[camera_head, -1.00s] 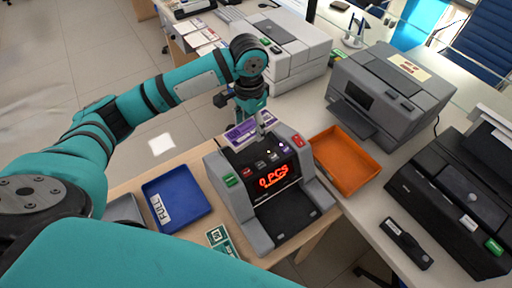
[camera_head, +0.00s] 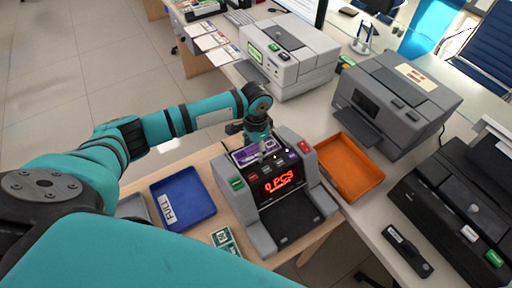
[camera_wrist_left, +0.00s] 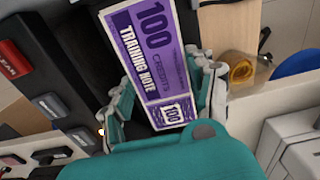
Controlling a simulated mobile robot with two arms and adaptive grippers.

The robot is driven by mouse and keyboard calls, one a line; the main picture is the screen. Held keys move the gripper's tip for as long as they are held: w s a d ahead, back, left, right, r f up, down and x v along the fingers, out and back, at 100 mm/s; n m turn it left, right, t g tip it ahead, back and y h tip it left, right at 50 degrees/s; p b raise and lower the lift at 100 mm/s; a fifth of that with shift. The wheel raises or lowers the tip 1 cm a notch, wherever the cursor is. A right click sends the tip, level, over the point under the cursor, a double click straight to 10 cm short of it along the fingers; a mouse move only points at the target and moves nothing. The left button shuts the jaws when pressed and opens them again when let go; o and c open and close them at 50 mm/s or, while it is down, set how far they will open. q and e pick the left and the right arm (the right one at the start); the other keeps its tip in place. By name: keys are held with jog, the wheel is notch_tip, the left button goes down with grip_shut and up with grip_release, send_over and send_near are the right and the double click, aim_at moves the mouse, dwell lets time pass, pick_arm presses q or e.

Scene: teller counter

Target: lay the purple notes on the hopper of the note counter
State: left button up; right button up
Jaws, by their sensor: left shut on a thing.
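The note counter (camera_head: 262,228) is a grey and black machine with a red display reading 0 PCS. The purple notes (camera_head: 245,156) are at its top rear, over the hopper area. My left gripper (camera_head: 262,146) is shut on the purple notes from above. In the left wrist view the purple notes (camera_wrist_left: 150,60) show "100 training note" between the two fingers. The hopper is mostly hidden under the notes, so I cannot tell whether they touch it. My right gripper is in neither view.
A blue tray (camera_head: 212,203) marked FULL is left of the counter, with green notes (camera_head: 224,239) in front. An orange tray (camera_head: 372,174) is at the right. Grey machines (camera_head: 395,100) and a black one (camera_head: 455,190) stand farther right.

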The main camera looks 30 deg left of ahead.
aim_at(256, 151)
pick_arm(q)
jog(key=shift+f, duration=0.1)
jog(key=o, duration=1.1)
jog(key=shift+o, duration=0.5)
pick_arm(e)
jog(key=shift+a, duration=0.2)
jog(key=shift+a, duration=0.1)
pick_arm(q)
notch_tip(256, 151, up, 12)
jog(key=b, duration=0.2)
jog(key=shift+r, duration=0.2)
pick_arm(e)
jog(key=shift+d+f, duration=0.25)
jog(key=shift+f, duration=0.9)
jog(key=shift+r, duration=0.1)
